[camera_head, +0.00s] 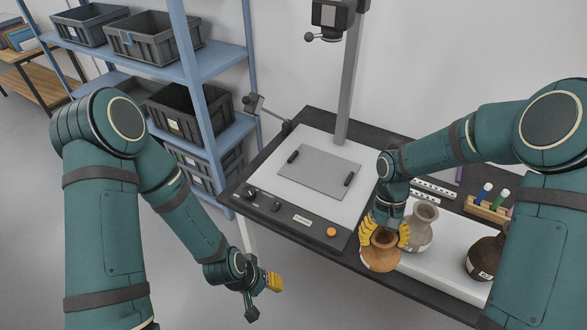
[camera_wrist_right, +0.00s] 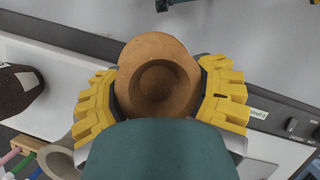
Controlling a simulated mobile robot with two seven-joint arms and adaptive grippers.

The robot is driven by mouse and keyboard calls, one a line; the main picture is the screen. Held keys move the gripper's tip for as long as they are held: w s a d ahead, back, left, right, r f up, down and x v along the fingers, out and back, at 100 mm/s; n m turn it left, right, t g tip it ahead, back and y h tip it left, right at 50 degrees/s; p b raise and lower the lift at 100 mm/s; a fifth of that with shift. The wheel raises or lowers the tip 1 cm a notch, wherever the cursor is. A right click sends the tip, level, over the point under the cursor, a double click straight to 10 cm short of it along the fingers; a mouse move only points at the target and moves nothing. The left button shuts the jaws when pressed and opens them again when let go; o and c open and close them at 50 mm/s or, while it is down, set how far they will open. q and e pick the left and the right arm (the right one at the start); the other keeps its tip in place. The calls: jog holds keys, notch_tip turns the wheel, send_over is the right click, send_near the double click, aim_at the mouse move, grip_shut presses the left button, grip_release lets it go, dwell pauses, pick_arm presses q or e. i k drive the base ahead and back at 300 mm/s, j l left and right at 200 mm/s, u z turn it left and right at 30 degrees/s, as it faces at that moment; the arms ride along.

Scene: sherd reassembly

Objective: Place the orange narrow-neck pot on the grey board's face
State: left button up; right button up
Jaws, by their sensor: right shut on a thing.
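The orange narrow-neck pot (camera_head: 381,256) is upright at the left end of the white strip on the right of the table. My right gripper (camera_head: 385,232) is shut on it, with yellow fingers on either side of its neck. The right wrist view looks down into the pot's round mouth (camera_wrist_right: 157,80) between the yellow fingers; I cannot tell whether its base touches the surface. The grey board (camera_head: 316,174) lies flat on the white panel, left of the pot, with its face bare. My left gripper (camera_head: 264,291) hangs empty and open in front of the table.
A pale grey pot (camera_head: 420,228) stands close beside the orange one. A dark brown pot (camera_head: 484,258) and a wooden tube rack (camera_head: 487,209) are farther right. A column (camera_head: 349,75) rises behind the board. Two dark bars (camera_head: 293,157) lie at the board's edges.

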aim_at(323, 165)
jog(key=i+u, duration=0.2)
jog(key=u, duration=0.2)
jog(key=i+u, duration=0.2)
jog(key=u, duration=0.2)
jog(key=i+l, duration=0.2)
jog(key=i, duration=0.2)
